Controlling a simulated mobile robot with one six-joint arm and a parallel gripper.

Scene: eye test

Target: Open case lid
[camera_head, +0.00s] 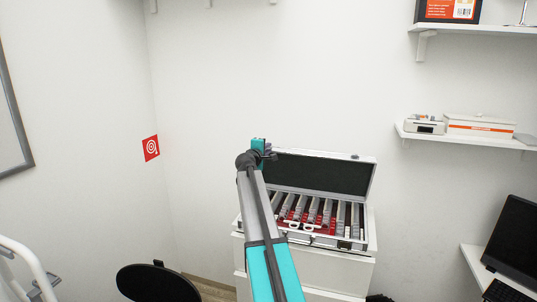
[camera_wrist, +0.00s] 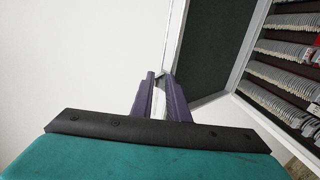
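The case (camera_head: 371,232) sits on a white cabinet in the head view. Its lid (camera_head: 325,173) stands raised at the back, dark lining facing out, with the contents exposed. The lid (camera_wrist: 214,45) also shows in the wrist view, with its light metal edge. My gripper (camera_head: 270,152) is by the lid's upper left corner. In the wrist view, my gripper (camera_wrist: 160,76) has its two dark fingers a little apart beside the lid's edge. A pale strip shows between them, and I cannot tell whether the fingers touch the lid.
Grey rows of items fill the case, and white rings lie near its front. The white cabinet (camera_head: 330,267) stands against the wall. Shelves (camera_head: 470,138) hang at right above a monitor (camera_head: 514,240). A black chair (camera_head: 157,283) stands at lower left. Bare wall lies left of the lid.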

